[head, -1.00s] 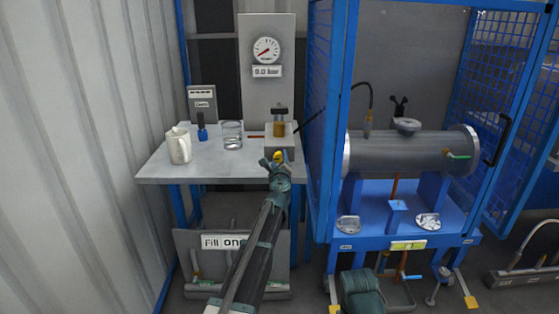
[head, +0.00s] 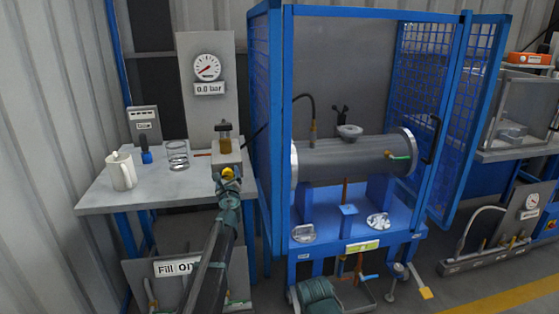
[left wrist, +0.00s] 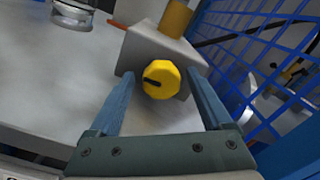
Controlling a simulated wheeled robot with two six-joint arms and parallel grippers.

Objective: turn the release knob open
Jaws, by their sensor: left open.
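The yellow release knob (head: 228,172) is on the front of a small grey block (head: 228,152) at the right end of the bench. In the left wrist view the knob (left wrist: 160,79) is faceted and has a dark slanted mark on its face. My left gripper (head: 227,182) is at the knob, and its fingers (left wrist: 161,86) are open, one on each side of it. Gaps show between the fingers and the knob in the left wrist view.
A gauge panel (head: 207,90) with a label that seems to read 0.0 bar stands behind the block. A white jug (head: 122,172) and a glass (head: 177,156) are on the bench. The blue mesh cage (head: 267,120) rises close to the right of the block.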

